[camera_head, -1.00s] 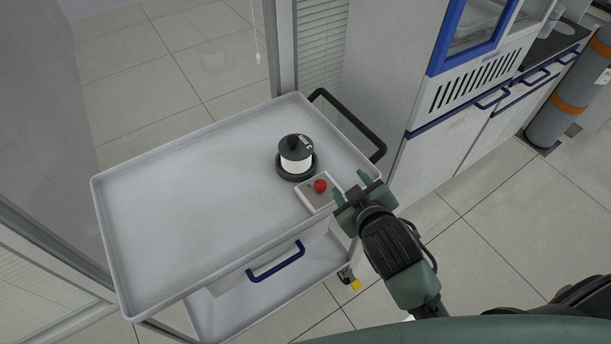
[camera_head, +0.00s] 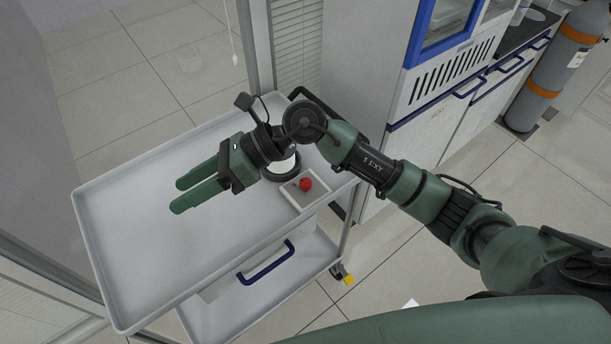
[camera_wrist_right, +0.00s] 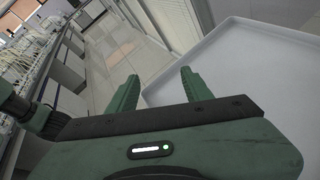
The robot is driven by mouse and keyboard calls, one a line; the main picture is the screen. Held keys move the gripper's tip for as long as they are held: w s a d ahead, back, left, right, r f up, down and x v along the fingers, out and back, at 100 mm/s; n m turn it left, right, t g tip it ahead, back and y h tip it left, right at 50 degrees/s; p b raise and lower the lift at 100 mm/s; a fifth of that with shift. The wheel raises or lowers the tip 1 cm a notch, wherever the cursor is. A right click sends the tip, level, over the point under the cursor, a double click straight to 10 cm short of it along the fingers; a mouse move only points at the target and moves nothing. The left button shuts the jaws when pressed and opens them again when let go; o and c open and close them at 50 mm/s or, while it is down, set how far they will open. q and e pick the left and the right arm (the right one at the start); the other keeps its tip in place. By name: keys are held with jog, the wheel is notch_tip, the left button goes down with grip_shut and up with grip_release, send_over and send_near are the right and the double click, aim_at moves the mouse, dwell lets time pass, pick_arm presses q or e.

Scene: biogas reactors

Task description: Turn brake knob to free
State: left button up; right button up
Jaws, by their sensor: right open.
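A small red knob (camera_head: 305,184) sits on a pale square box (camera_head: 302,196) near the right end of the white cart's top tray (camera_head: 110,270). Any marking on the knob is too small to read. My right gripper (camera_head: 181,197) is open and empty above the tray, well to the left of the knob, with its fingers pointing left. In the right wrist view the open fingers (camera_wrist_right: 158,84) show beside the tray (camera_wrist_right: 270,70), and the knob is not in that view. My left gripper is not seen.
A round black-and-white device (camera_head: 282,168) stands behind the box, partly hidden by my right wrist. A black cart handle (camera_head: 302,92) rises at the back right. A white cabinet (camera_head: 370,60) and a grey gas cylinder (camera_head: 550,75) stand further right. The tray's left part is bare.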

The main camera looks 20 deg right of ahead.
jog(key=w+d+f+n+h, duration=0.2)
jog(key=d+f+h, duration=0.2)
jog(key=d+f, duration=0.1)
jog(key=h, duration=1)
send_over(306, 181)
jog(key=f, duration=0.2)
jog(key=shift+w+d+f+n, duration=0.1)
jog(key=shift+w+f+n, duration=0.1)
jog(key=shift+f+n, duration=0.15)
jog(key=f+p, duration=0.1)
jog(key=f, duration=0.6)
jog(key=shift+s+f+p, duration=0.2)
jog(key=shift+f+p, duration=0.15)
jog(key=shift+p, duration=0.05)
grip_shut()
